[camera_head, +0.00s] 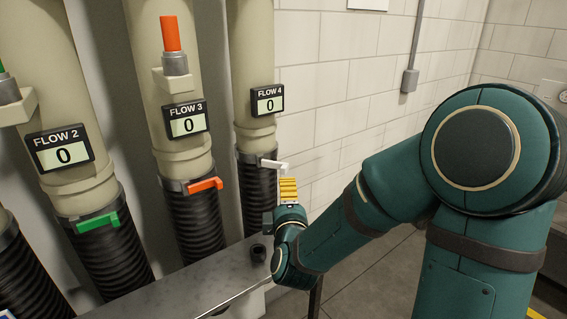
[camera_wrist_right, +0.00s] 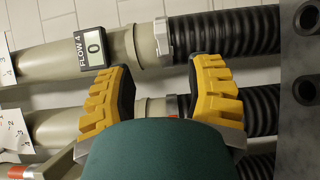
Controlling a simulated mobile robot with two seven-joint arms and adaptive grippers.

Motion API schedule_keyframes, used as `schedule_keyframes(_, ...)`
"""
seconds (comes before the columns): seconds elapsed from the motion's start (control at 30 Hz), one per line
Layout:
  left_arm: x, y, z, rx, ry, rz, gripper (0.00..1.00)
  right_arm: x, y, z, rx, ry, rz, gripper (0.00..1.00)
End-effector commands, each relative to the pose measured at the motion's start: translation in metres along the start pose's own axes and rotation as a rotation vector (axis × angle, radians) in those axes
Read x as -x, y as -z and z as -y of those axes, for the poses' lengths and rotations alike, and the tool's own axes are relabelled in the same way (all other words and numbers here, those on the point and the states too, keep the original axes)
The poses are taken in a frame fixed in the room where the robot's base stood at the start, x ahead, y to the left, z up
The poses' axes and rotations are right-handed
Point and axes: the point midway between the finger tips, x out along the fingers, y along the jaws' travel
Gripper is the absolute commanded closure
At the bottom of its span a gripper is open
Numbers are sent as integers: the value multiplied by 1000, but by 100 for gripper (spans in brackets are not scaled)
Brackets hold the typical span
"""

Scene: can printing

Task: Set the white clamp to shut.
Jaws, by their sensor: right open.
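The white clamp (camera_head: 273,164) sits on the rightmost pipe, at the joint between its beige upper part and black ribbed hose, below the FLOW 4 display. Its white handle points out to the right. In the right wrist view the pale clamp (camera_wrist_right: 162,38) shows beyond the fingertips. My right gripper (camera_head: 289,188) has yellow ridged fingers and is just below and right of the handle in the head view. In the wrist view my right gripper (camera_wrist_right: 163,78) is open, with its fingers apart and nothing held between them. My left gripper is out of view.
The FLOW 4 display (camera_head: 268,101) reads 0. An orange clamp (camera_head: 205,184) and a green clamp (camera_head: 98,222) sit on neighbouring pipes. A grey ledge (camera_head: 190,287) runs below the hoses. The tiled wall (camera_head: 340,60) stands behind; the floor at right has some free room.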

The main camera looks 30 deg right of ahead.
Motion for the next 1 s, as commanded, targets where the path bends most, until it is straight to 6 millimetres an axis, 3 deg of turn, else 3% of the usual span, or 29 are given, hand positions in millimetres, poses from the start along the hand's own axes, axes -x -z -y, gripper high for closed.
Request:
schedule_keyframes(0.03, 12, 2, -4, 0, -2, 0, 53, -4, 0, -4, 4, 4, 1, 47)
schedule_keyframes(0.2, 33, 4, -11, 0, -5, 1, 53, -13, 0, -2, 2, 6, -4, 47)
schedule_keyframes(0.7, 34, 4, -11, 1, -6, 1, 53, -105, 0, 2, -3, 2, -3, 47)
schedule_keyframes(1.0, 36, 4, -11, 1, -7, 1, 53, -122, 0, 2, -3, 3, -5, 47)
